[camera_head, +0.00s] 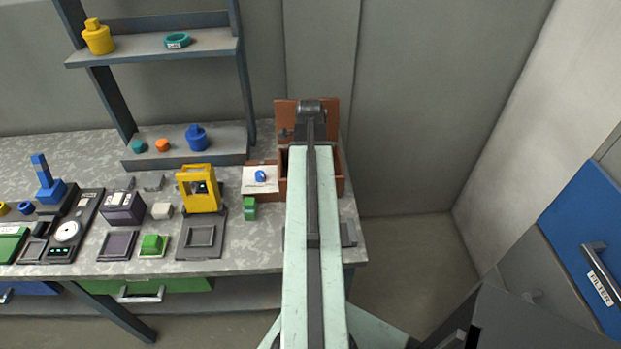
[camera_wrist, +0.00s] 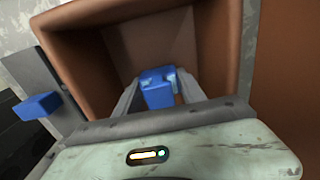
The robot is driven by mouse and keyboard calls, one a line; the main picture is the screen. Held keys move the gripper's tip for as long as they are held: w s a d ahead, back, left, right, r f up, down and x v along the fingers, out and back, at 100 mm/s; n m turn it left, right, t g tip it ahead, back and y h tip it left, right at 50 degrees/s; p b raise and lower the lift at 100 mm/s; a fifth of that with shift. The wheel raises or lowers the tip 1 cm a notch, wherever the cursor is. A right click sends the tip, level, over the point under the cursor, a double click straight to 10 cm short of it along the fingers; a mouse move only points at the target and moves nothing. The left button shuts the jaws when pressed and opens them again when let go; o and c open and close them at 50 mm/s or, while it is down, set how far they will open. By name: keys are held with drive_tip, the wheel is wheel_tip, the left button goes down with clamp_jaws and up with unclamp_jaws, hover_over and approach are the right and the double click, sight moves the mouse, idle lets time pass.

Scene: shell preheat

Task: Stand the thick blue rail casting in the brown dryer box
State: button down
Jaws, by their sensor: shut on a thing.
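The brown dryer box (camera_head: 281,172) stands at the right end of the bench with its lid (camera_head: 282,107) raised behind it. My arm hides much of the box in the head view. In the wrist view I look into the open box (camera_wrist: 88,72). My gripper (camera_wrist: 160,82) is shut on the blue rail casting (camera_wrist: 158,96), which shows between the two fingers within the box's opening. I cannot tell whether the casting touches the box floor. The head view hides my fingers and the casting.
A blue block-like part (camera_wrist: 38,105) shows left of the box in the wrist view. Left of the box in the head view are a white card with a blue mark (camera_head: 260,177), a green block (camera_head: 249,208) and a yellow frame (camera_head: 199,190). A shelf (camera_head: 160,48) rises behind.

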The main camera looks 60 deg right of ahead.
drive_tip(key=shift+r, duration=0.15)
drive_tip(key=shift+f, duration=0.2)
drive_tip(key=c, duration=0.7)
unclamp_jaws()
drive_tip(key=shift+r, duration=0.15)
wheel_tip(320, 180, up, 12)
drive_tip(key=p, duration=1.2)
drive_tip(key=shift+r, duration=0.15)
